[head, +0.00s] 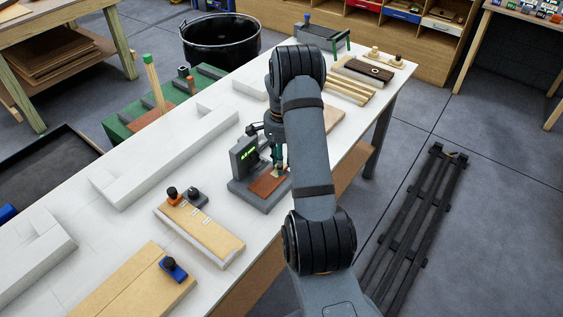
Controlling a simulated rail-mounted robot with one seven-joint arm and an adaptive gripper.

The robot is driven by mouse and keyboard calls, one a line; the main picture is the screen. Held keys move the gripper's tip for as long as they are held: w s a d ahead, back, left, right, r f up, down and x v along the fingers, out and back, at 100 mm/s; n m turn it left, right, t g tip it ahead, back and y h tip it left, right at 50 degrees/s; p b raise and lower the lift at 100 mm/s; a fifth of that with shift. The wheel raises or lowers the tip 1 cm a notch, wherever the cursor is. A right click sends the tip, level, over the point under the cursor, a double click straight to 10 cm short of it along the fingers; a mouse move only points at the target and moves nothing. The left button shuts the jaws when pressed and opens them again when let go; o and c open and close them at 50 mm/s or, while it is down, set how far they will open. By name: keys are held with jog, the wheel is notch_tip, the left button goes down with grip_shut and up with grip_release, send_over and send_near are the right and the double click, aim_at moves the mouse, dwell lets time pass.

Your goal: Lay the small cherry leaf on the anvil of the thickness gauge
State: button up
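The thickness gauge (243,158) stands near the front edge of the white bench, a dark grey frame with a lit green display. A small reddish-brown leaf, which looks like the cherry leaf (266,185), lies flat over the gauge's base, at its anvil. My gripper (278,170) is low over the leaf's far right part, partly hidden behind my arm. A small pale patch shows at the fingertips; I cannot tell what it is. Whether the fingers are open, shut or touching the leaf is too small to tell.
A tan board (200,232) with small knobbed blocks lies left of the gauge. A second board (135,285) with a blue knobbed block is nearer. A long white block (165,160) lies behind. Wooden strips (350,88) are at the far right. Bare bench separates these.

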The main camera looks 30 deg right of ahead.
jog(key=o, duration=0.6)
jog(key=shift+c, duration=0.2)
jog(key=shift+r, duration=0.1)
notch_tip(320, 180, up, 12)
dwell(0.4)
notch_tip(320, 180, down, 12)
jog(key=shift+f, duration=0.15)
jog(key=shift+r+p, duration=0.25)
jog(key=shift+p, duration=0.05)
jog(key=shift+b, duration=0.35)
